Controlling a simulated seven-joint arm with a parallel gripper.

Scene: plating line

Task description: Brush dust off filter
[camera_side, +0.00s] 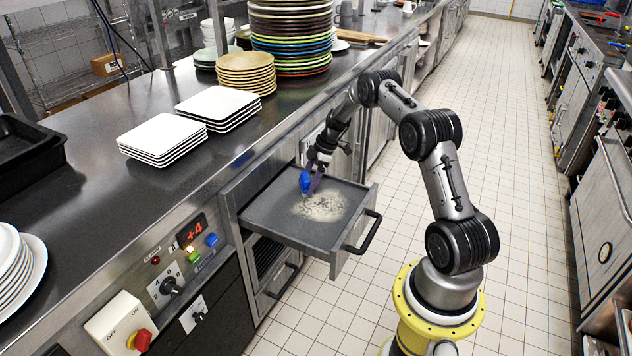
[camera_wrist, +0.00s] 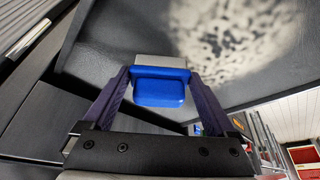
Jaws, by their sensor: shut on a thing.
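The filter (camera_side: 270,212) is a flat dark grey panel in a pulled-out drawer below the counter. A pale, speckled patch of dust (camera_side: 321,207) lies on its right half. In the wrist view the dust (camera_wrist: 232,38) fills the upper right, and bare filter surface (camera_wrist: 118,38) shows to its left. My gripper (camera_side: 313,182) is over the filter's far part, left of and behind the dust. Its purple fingers are shut on a blue brush (camera_wrist: 160,88) with a pale edge at its far side. The brush also shows in the side view (camera_side: 305,181). Whether it touches the filter, I cannot tell.
The drawer handle (camera_side: 364,232) sticks out toward the aisle. The counter (camera_side: 95,205) above holds white square plates (camera_side: 163,138) and tall plate stacks (camera_side: 290,38). A control panel with an on/off switch (camera_side: 119,322) is at left. The tiled floor (camera_side: 520,200) is clear.

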